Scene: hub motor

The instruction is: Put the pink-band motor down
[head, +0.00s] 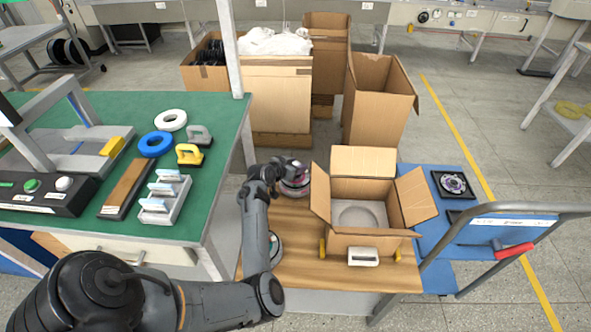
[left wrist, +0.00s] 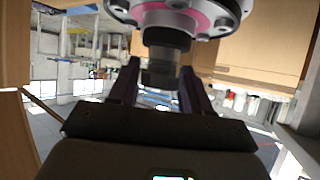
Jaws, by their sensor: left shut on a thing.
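The pink-band motor (head: 296,187) is a round metal hub with a pink ring. It is just left of the open cardboard box (head: 368,247) in the head view, above or at the wooden bench top; I cannot tell if it touches the wood. It also shows at the top of the left wrist view (left wrist: 185,18), its shaft pointing down between my fingers. My left gripper (head: 285,170) is shut on this shaft; the fingers (left wrist: 160,88) stand either side of it. The box holds a pale insert with a round recess. My right gripper is not in view.
A round part (head: 275,246) sits on the wooden bench top (head: 310,270), partly behind my left arm. A white-topped block (head: 363,257) stands before the box. The green table (head: 95,110) carries rings and tools. A blue cart (head: 425,183) is at the right.

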